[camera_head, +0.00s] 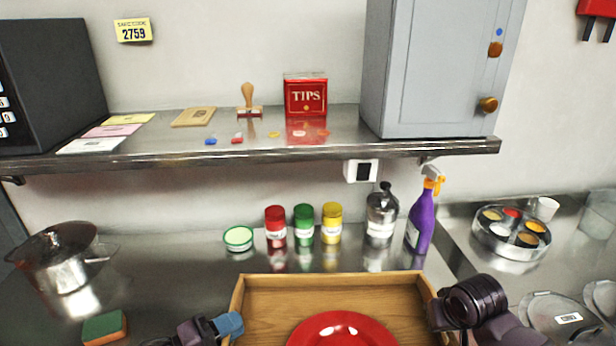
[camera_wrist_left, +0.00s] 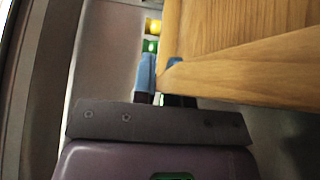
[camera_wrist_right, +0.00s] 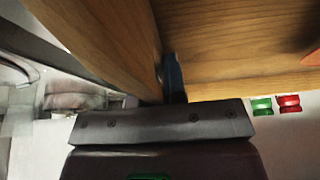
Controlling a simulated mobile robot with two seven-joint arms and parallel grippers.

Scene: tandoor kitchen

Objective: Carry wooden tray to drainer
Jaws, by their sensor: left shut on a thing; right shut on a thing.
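The wooden tray (camera_head: 330,281) is at the bottom middle of the head view, over the steel counter, with a red plate (camera_head: 342,330) in it. My left gripper (camera_head: 228,325) is shut on the tray's left wall; its blue fingertips (camera_wrist_left: 160,75) show against the wood in the left wrist view. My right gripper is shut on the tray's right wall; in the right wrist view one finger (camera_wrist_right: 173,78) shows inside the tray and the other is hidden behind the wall. The tray's near edge is out of the head view. I cannot make out a drainer.
Behind the tray stand red (camera_head: 276,228), green (camera_head: 304,226) and yellow jars (camera_head: 332,224), a dark-capped bottle (camera_head: 381,216) and a purple spray bottle (camera_head: 421,222). A pot (camera_head: 62,262) and sponge (camera_head: 105,328) are left; a round spice tin (camera_head: 510,246) and lids (camera_head: 560,318) are right.

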